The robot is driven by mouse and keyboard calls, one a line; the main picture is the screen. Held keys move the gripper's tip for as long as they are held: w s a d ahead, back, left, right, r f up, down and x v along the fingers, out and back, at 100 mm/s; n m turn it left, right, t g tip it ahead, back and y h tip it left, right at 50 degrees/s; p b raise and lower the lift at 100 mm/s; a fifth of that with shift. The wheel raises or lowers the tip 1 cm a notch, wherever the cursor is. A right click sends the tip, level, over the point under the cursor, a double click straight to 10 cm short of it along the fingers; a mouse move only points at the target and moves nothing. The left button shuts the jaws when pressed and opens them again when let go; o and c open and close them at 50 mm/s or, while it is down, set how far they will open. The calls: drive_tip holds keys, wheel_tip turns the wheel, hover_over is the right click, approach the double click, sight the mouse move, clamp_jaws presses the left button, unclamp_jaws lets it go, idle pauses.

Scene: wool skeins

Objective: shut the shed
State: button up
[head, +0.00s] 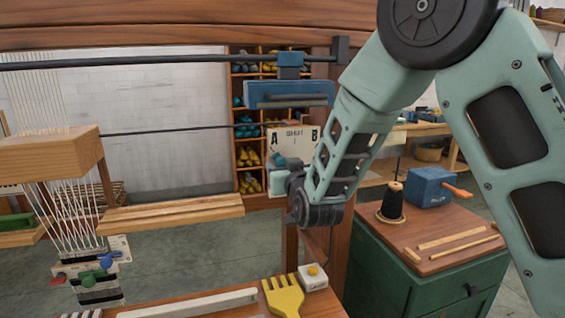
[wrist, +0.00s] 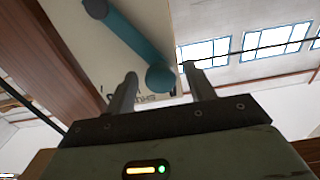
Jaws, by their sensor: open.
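A pale panel (head: 305,136) marked A, SHUT and B is fixed at the loom's right side. A teal lever (wrist: 130,42) with a round knob (wrist: 160,78) lies across this panel in the wrist view, running from a dark pivot. The knob appears beside the partly covered, inverted SHUT lettering; its exact setting I cannot tell. My gripper (wrist: 159,72) is open, its two fingers on either side of the knob in the picture; whether they touch it I cannot tell.
The wooden loom beam (head: 170,214) and warp threads (head: 72,215) stand left. A blue block (head: 290,94) hangs above the panel. A yellow comb (head: 283,297) and a white button box (head: 313,277) lie in front. A green cabinet (head: 400,285) stands right.

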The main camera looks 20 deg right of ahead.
drive_tip(key=shift+w, duration=0.7)
clamp_jaws()
drive_tip(key=shift+d, duration=0.15)
drive_tip(key=shift+d+r+m+b, duration=0.2)
drive_tip(key=shift+d+m+b, duration=0.55)
drive_tip(key=shift+m+b, duration=0.35)
drive_tip(key=shift+d+r+m+b, duration=0.2)
drive_tip(key=shift+d+m+b, duration=0.6)
drive_tip(key=shift+b, duration=0.45)
drive_tip(key=shift+d+r+m+b, duration=0.2)
drive_tip(key=shift+d+m+b, duration=0.45)
drive_tip(key=shift+m+b, duration=0.5)
